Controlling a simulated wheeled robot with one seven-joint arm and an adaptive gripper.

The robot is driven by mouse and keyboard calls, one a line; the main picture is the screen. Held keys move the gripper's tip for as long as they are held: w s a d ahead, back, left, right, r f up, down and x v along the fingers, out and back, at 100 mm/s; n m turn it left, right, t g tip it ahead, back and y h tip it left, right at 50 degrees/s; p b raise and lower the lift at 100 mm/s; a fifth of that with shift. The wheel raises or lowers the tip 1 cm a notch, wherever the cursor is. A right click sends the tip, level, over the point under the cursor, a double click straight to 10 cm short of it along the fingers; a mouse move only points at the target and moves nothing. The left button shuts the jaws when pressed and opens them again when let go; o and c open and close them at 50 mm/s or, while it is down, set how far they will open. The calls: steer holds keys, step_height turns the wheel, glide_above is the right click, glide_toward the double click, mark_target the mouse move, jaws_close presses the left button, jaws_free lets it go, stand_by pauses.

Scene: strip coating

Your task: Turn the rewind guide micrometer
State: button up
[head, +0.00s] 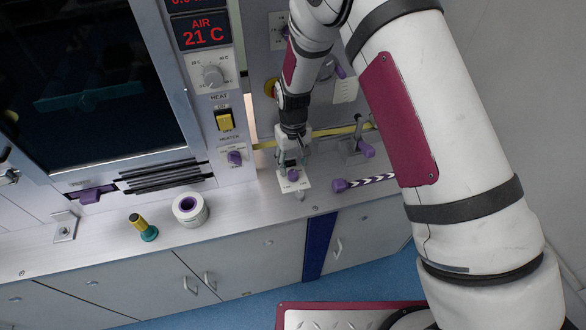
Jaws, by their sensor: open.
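My gripper (290,160) points down at the bench in the middle of the picture, just above and behind a small purple knob (293,175). The knob sits on a small white plate (303,183) and may be the guide micrometer; its label is too small to read. My gripper is open; its fingers are small and partly blend with the pale fixture behind them. I cannot tell whether they touch the knob. A second purple knob (367,150) is on a grey bracket to the right, apart from my gripper.
A yellow strip (345,131) runs behind my gripper. A purple-ended striped rod (340,185) lies right of the plate. A white tape roll (190,209) and a yellow-and-green tool (144,228) stand left on the bench. The control panel (205,55) rises at upper left.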

step_height(320, 180, up, 8)
steer(key=shift+f, duration=0.15)
stand_by(1.6)
step_height(320, 180, up, 12)
steer(key=m+t, duration=0.1)
glide_above(293, 173)
steer(key=s+d, duration=0.2)
steer(key=d, duration=0.3)
steer(key=s+d+r+m+t, duration=0.1)
steer(key=s+d+r, duration=0.45)
steer(key=r, duration=0.55)
steer(key=s+d+r+m+t, duration=0.1)
steer(key=s+d+r, duration=0.3)
steer(key=s, duration=0.5)
steer(key=s+d+r+m+t, duration=0.1)
steer(key=s+d+r, duration=0.3)
steer(key=s, duration=0.6)
steer(key=shift+d+m+t, duration=0.3)
steer(key=shift+d+t, duration=0.4)
steer(key=shift+t, duration=0.1)
